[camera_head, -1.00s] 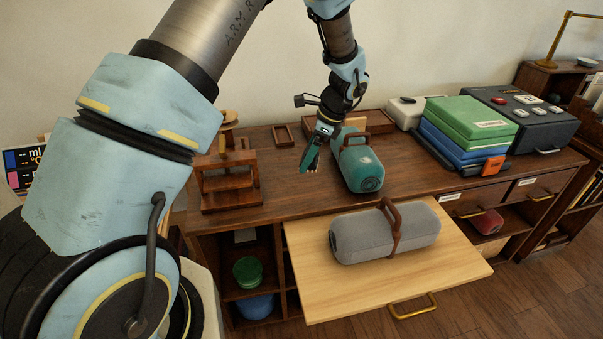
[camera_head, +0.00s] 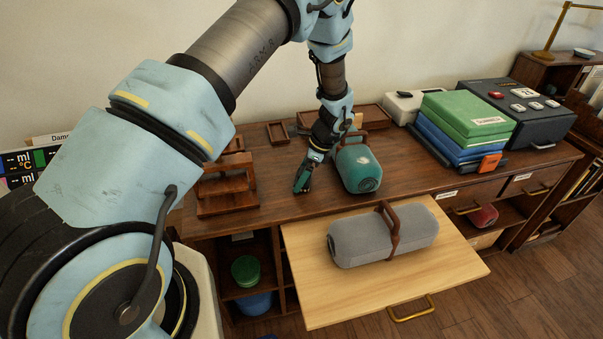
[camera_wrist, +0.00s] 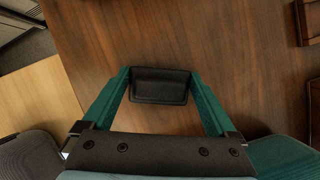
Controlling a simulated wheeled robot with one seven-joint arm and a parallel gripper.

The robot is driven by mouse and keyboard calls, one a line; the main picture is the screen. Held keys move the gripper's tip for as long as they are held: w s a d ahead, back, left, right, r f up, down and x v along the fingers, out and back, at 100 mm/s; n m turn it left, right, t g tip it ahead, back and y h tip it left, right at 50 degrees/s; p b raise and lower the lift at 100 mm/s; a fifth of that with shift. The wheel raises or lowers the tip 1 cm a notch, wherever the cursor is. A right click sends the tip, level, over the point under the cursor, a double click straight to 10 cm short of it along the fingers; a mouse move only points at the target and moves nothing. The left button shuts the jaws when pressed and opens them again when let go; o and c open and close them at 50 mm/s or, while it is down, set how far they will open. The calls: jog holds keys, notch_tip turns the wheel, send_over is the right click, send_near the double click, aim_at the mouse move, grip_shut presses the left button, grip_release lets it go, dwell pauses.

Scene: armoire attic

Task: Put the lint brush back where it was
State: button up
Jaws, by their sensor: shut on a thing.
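My gripper (camera_head: 302,187) points down over the wooden cabinet top, just left of the teal cylinder. In the wrist view its two green fingers close on the ends of a dark, rounded rectangular thing (camera_wrist: 160,86), seemingly the lint brush. Only its near-black top shows in the wrist view, over the brown wood. In the head view I cannot make it out clearly at the fingertips. I cannot tell whether it touches the wood.
A grey cylinder with a brown handle (camera_head: 350,243) lies on the pulled-out board (camera_head: 310,297). A wooden stand (camera_head: 228,207) is at left, a small wooden frame (camera_head: 277,133) behind. Green and blue boxes (camera_head: 468,114) are at right.

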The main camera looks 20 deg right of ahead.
jog(key=shift+f, duration=0.2)
jog(key=o, duration=1.5)
jog(key=shift+o, duration=0.2)
jog(key=b+v, duration=0.3)
jog(key=v, duration=0.9)
jog(key=w+a+r+n+g+h, duration=0.1)
jog(key=a+r+n, duration=0.25)
jog(key=a, duration=0.45)
jog(key=w+a+r+n+g+h, duration=0.1)
jog(key=a+r+n, duration=0.3)
jog(key=a, duration=0.5)
jog(key=s+a+r+n+h, duration=0.1)
jog(key=s+a+r+n, duration=0.1)
jog(key=s+a+n, duration=0.3)
jog(key=s+a+r+n+t+h, duration=0.1)
jog(key=s+a+n, duration=0.4)
jog(key=a+n, duration=0.5)
jog(key=a+r, duration=0.1)
jog(key=a, duration=0.2)
jog(key=shift+s, duration=0.3)
jog(key=shift+a, duration=0.15)
